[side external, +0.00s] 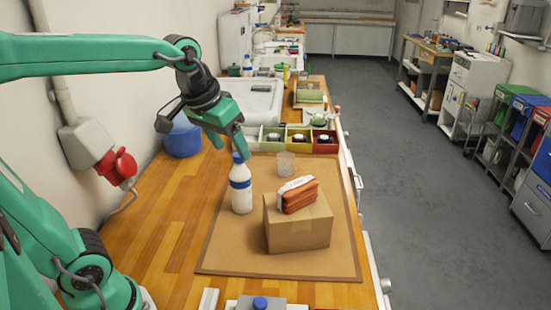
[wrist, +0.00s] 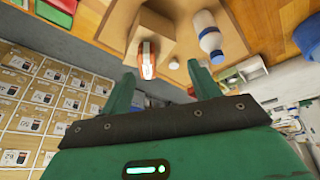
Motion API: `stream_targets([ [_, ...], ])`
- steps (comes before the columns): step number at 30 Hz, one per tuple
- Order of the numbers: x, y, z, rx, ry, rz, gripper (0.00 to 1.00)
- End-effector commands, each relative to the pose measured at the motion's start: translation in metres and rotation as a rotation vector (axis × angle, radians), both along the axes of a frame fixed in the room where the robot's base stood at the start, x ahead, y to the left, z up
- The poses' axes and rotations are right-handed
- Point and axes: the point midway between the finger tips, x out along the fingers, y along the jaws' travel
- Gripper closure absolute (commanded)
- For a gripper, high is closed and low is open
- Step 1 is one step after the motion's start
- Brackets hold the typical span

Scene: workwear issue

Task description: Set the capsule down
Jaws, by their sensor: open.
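I cannot make out anything that is clearly a capsule in either view. My gripper (side external: 234,143) is open; in the side view its tip is close to the blue cap of a white bottle (side external: 241,197), and I cannot tell whether they touch. In the wrist view the two green fingers (wrist: 163,84) are apart with nothing held between them. The bottle (wrist: 206,30) shows beyond the fingers. An orange packet with a white label (side external: 298,196) lies on a cardboard box (side external: 297,235), and it also shows in the wrist view (wrist: 146,61).
The box and bottle stand on a brown mat (side external: 225,262) on the wooden bench, with a clear cup (side external: 286,163) behind. Coloured bins (side external: 298,139) with small dark items stand beyond the mat. A blue bucket (side external: 182,138) is at the left. The mat's front is clear.

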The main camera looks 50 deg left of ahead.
Motion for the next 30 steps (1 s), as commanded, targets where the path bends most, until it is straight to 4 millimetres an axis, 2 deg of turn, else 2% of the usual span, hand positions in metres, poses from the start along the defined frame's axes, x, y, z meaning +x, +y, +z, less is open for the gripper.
stream_targets([
  [1, -0.013, -0.001, -0.003, 0.006, -0.015, -0.017, 0.39],
  [6, -0.049, -0.004, -0.019, 0.03, -0.056, -0.078, 0.39],
  [12, -0.079, -0.006, -0.039, 0.053, -0.091, -0.133, 0.39],
  [18, -0.091, -0.007, -0.049, 0.064, -0.106, -0.155, 0.39],
  [30, -0.091, -0.007, -0.05, 0.065, -0.106, -0.157, 0.39],
])
